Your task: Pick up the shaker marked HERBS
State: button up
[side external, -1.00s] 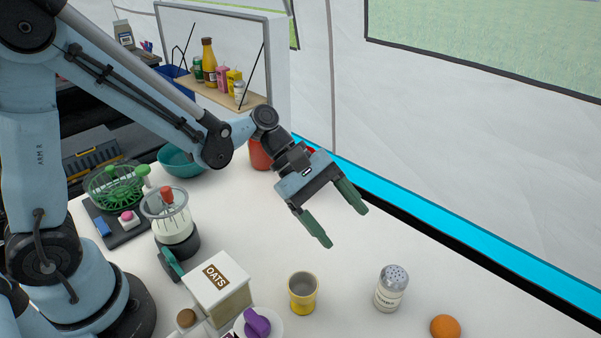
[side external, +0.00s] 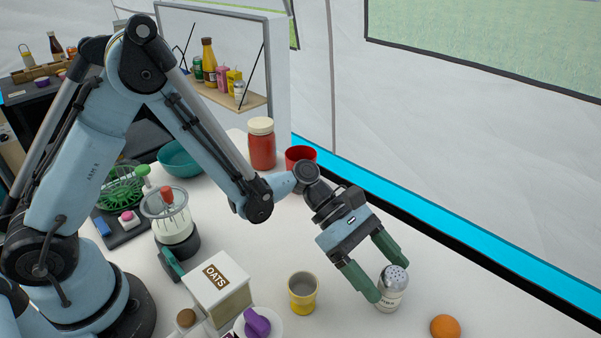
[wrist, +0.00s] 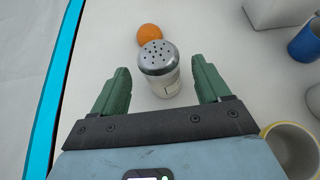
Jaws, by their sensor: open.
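The shaker (side external: 391,290) stands upright on the white table, with a perforated metal lid and a pale body. Its label is partly hidden and I cannot read it now. My gripper (side external: 384,274) is open with its green fingers at either side of the shaker. In the wrist view the shaker (wrist: 160,68) stands just ahead of and between the fingertips of my gripper (wrist: 157,85), with a gap on both sides. Whether the fingers reach around its body is hard to tell.
An orange (side external: 445,327) lies just beyond the shaker. A yellow cup (side external: 303,293) stands to its left, near the OATS box (side external: 218,290) and a plate with a purple item (side external: 257,322). A red mug (side external: 300,157) and red jar (side external: 261,145) stand behind. The tent wall runs along the right.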

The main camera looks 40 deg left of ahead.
aim_at(401, 297)
jog(key=x, duration=0.5)
jog(key=shift+a+f, duration=0.1)
jog(key=shift+c, duration=0.2)
jog(key=c, duration=1.1)
jog(key=shift+o, duration=0.2)
